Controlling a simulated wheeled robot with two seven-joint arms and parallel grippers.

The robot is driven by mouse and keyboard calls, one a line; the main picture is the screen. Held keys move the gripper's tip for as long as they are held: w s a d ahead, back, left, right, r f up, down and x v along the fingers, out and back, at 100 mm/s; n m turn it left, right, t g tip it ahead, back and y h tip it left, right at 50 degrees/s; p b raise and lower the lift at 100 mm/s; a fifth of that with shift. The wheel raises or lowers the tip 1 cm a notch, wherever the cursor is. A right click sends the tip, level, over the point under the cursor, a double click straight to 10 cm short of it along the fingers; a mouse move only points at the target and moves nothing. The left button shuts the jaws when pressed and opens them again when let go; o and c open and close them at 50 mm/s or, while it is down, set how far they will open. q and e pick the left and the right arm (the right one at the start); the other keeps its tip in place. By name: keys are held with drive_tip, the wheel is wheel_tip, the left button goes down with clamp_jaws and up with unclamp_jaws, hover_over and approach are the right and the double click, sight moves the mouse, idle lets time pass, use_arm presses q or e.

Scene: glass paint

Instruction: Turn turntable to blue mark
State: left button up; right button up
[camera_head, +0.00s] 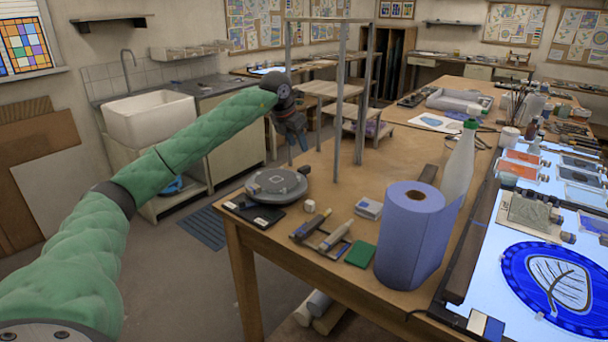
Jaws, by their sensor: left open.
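The turntable (292,190) is a round grey disc near the left corner of the wooden table. A small pale and dark patch lies on its top; I cannot make out a blue mark. My left arm in its green sleeve reaches in from the left, and my left gripper (298,143) points down above and just beyond the turntable, apart from it. Its jaws are open, with nothing seen between them. My right gripper is not in view.
A dark flat pad (254,213) lies in front of the turntable. A metal frame (338,110) stands behind it. Tubes (336,236), a green block (360,254), a blue paper roll (408,235) and a white bottle (460,165) stand or lie to the right.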

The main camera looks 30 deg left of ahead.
sight(304, 167)
use_arm(q)
wheel_tip(304, 167, down, 2)
drive_tip(key=shift+f+b, duration=0.1)
drive_tip(key=shift+b, duration=0.4)
drive_tip(key=shift+w+f, duration=0.15)
drive_tip(key=shift+f, duration=0.05)
drive_tip(key=shift+p+x, duration=0.9)
drive_tip(key=shift+x, duration=2.7)
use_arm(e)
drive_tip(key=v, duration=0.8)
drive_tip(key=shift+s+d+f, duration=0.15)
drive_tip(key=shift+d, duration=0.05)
use_arm(q)
clamp_jaws()
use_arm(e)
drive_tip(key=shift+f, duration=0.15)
